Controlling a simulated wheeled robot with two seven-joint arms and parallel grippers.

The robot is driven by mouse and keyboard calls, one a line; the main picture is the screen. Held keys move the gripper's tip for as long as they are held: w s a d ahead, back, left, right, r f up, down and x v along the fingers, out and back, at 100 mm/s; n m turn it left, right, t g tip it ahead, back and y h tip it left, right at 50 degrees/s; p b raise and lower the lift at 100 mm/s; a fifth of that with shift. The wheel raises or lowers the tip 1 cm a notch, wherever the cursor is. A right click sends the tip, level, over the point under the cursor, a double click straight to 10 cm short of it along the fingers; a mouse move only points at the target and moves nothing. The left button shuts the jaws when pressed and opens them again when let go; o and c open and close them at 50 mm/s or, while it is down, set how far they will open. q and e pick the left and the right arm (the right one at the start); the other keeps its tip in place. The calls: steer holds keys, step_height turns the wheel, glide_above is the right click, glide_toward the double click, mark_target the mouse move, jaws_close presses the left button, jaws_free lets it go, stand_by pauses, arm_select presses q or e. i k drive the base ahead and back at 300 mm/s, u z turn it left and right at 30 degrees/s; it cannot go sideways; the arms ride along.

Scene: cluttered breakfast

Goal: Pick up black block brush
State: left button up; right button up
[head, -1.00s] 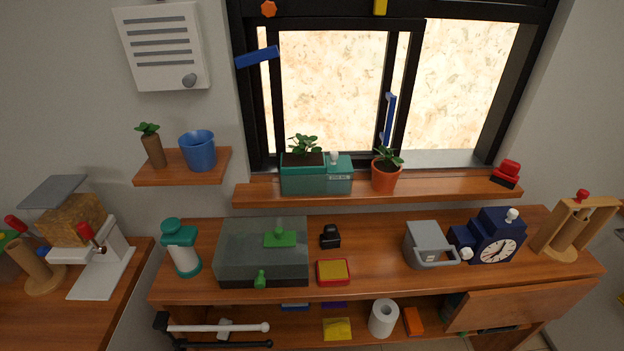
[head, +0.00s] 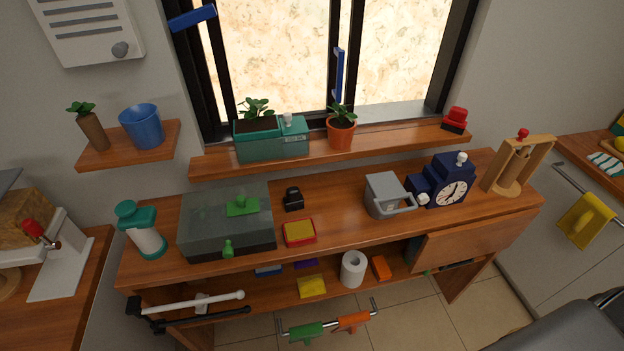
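A small black block-shaped thing (head: 293,199), which looks like the black block brush, stands on the wooden cabinet top. It sits between the glassy grey box with green handles (head: 190,230) on its left and the grey box with a handle (head: 385,192) on its right. A red and yellow pad (head: 299,233) lies just in front of it. A similar block with a red top and black base (head: 455,120) stands at the right end of the window ledge. Neither of my grippers shows in the head view.
A green and white canister (head: 148,240) stands at the left end, and a dark blue clock (head: 452,188) at the right. The window ledge (head: 390,136) with planters overhangs behind. A toilet roll (head: 353,269) stands on the lower shelf. Bare cabinet top (head: 335,204) shows right of the black block.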

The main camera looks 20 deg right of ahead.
mark_target(294, 200)
steer(key=z, duration=1.15)
steer(key=k, duration=0.75)
steer(key=u, duration=1.6)
